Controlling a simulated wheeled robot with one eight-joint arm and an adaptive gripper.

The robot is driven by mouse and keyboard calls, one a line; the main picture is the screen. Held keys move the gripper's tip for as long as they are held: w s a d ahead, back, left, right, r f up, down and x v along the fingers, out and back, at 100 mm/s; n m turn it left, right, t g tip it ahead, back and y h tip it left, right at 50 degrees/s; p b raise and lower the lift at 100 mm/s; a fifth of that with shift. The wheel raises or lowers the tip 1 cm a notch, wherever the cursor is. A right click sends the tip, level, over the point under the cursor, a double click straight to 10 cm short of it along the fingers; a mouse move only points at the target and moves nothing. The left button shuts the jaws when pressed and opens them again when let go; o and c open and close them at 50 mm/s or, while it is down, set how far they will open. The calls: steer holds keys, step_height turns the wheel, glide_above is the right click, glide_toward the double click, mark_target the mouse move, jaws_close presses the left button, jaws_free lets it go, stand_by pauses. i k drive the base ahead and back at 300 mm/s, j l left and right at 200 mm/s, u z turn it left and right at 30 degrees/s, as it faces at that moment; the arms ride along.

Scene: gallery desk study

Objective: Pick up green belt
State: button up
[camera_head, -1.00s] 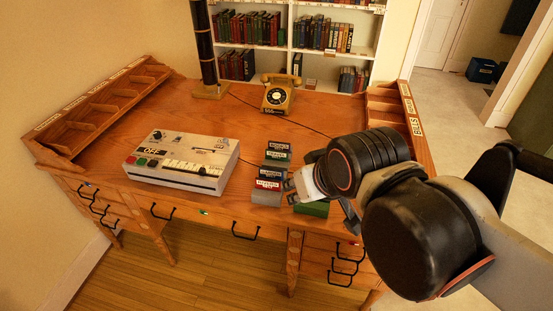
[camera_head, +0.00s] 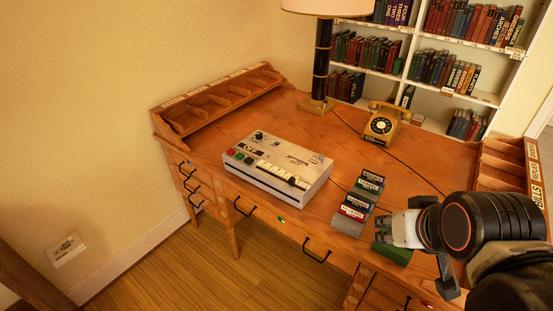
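A green block-like item (camera_head: 396,254) lies near the front edge of the desk, partly hidden by my gripper. Whether this is the green belt I cannot tell. My gripper (camera_head: 384,229) is at its upper edge, close above or touching it; the contact is not clear. The fingers are small and partly hidden, so their opening does not show. Just left of it stands a row of small labelled items, including a red one (camera_head: 353,213) and a dark green one (camera_head: 366,190).
A grey machine (camera_head: 290,192) with buttons sits on the wooden desk (camera_head: 310,220). A yellow telephone (camera_head: 382,126) and a lamp (camera_head: 322,60) stand at the back. Pigeonhole racks flank the desk at left (camera_head: 222,97) and right (camera_head: 510,172). Bookshelves stand behind.

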mark_target(370, 185)
steer(key=i+j+z, duration=0.2)
steer(key=i+j, duration=0.15)
steer(key=i+j+z, duration=0.2)
steer(key=j, duration=0.25)
steer(key=i+j+z, duration=0.2)
steer(key=i+j, duration=0.2)
steer(key=j+u, duration=0.15)
steer(key=l+z, duration=0.15)
